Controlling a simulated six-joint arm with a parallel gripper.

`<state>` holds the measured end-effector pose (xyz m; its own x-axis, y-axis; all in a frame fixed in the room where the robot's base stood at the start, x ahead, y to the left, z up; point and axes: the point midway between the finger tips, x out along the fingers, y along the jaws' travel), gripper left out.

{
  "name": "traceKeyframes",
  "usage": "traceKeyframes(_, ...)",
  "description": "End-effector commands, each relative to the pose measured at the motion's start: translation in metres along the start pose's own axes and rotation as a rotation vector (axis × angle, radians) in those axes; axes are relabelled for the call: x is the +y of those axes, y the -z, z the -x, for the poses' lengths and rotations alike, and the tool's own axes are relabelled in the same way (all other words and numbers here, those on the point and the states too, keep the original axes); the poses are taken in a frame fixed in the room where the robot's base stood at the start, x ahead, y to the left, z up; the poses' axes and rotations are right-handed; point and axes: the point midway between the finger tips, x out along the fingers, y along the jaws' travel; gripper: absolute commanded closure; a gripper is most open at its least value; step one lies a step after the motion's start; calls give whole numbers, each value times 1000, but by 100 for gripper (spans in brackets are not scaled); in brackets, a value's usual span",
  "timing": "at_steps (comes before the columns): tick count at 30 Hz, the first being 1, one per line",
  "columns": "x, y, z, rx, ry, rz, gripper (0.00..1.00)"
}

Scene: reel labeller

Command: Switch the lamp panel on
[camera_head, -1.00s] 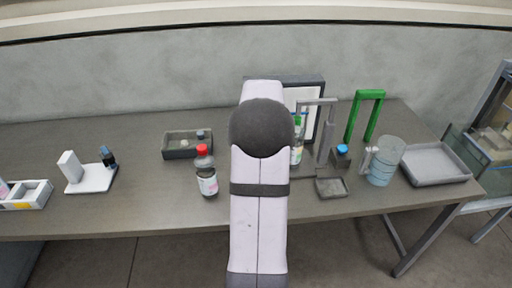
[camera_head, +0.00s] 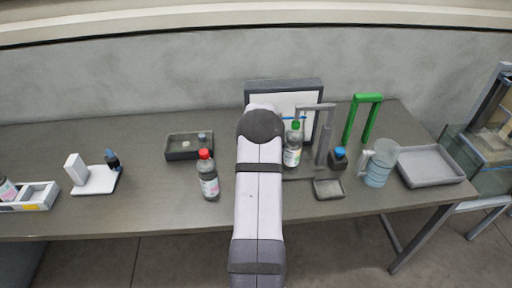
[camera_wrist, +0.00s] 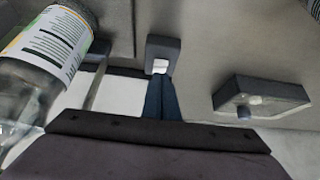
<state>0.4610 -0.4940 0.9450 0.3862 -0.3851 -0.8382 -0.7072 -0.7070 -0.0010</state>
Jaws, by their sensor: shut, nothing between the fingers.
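The lamp panel (camera_head: 285,101), a pale board in a dark frame, stands at the back of the table behind my arm in the head view. It looks plain white, with no clear glow. In the wrist view, a small dark switch box (camera_wrist: 163,47) carries a white rocker (camera_wrist: 160,66). My gripper (camera_wrist: 160,80) is shut and empty, its blue fingertips right at the rocker's near edge. I cannot tell whether they touch it. In the head view my arm hides the gripper and the switch box.
A green-capped bottle (camera_head: 292,150) stands right of my arm, and its label looms at the left of the wrist view (camera_wrist: 50,45). A red-capped bottle (camera_head: 208,178) stands left. A dark tray (camera_head: 188,153) lies behind it. A grey stand and blue-capped jar (camera_head: 339,158) are at right.

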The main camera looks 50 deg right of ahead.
Motion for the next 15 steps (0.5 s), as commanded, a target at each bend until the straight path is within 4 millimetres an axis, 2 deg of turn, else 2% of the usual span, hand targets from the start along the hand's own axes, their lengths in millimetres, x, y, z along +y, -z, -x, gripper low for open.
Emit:
traceKeyframes(6, 0, -8, -7, -1, -1, 0, 100)
traceKeyframes(15, 0, -8, -7, -1, -1, 1, 100)
